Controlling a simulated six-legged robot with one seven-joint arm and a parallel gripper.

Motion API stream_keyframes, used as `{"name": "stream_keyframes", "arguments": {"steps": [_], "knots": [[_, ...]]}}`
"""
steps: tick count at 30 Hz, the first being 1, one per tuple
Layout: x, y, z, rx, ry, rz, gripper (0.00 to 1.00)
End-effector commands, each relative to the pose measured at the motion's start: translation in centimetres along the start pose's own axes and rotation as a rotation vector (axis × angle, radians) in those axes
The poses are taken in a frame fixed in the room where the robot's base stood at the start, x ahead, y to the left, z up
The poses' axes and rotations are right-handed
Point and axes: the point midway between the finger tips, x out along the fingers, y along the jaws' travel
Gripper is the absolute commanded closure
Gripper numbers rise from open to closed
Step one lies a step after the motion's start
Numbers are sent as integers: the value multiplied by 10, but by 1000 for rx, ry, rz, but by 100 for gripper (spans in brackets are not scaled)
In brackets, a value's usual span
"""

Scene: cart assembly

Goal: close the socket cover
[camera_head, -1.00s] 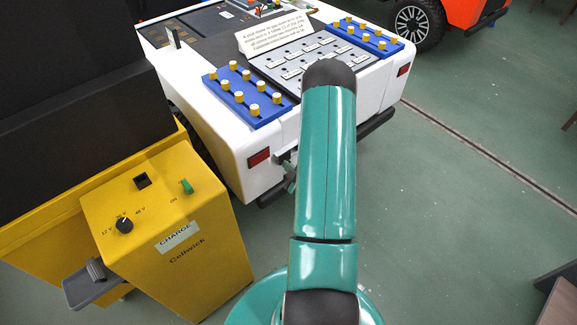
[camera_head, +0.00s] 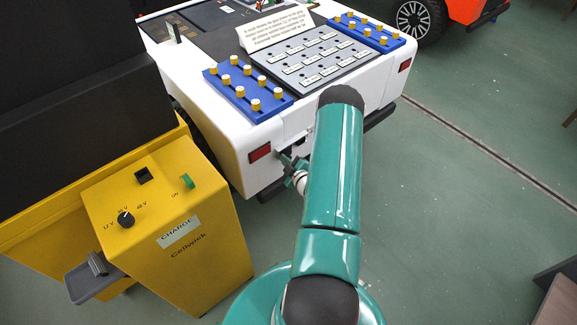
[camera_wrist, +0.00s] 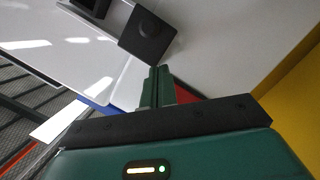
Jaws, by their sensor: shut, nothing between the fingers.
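The white cart (camera_head: 235,150) stands ahead with its rear towards me. In the wrist view, a dark square flap with a round raised centre (camera_wrist: 148,37) stands at the cart's white rear surface (camera_wrist: 60,48). It looks like the socket cover, standing open. A second dark part (camera_wrist: 92,6) beside it is cut by the top edge and may be the socket. My gripper (camera_wrist: 158,70) is shut and empty, its fingertips just below the flap; contact cannot be told.
A yellow charger box (camera_head: 205,265) stands at the left, close to the cart. Blue trays with yellow knobs (camera_head: 245,92) and a grey labelled panel (camera_head: 312,55) lie on the cart top.

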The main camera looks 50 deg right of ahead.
Motion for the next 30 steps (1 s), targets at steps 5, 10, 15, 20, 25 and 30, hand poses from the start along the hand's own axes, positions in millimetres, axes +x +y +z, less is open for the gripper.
{"name": "stream_keyframes", "arguments": {"steps": [5, 10, 15, 20, 25, 30], "knots": [[4, 0, 21, 1, -1, 1, 100], [5, 0, 26, 1, -1, 0, 100], [5, 0, 26, 1, -1, 0, 100], [6, 5, 30, -1, -1, 2, 100], [12, 30, 54, -4, -1, 3, 100], [19, 57, 82, -3, -1, 2, 100]]}}
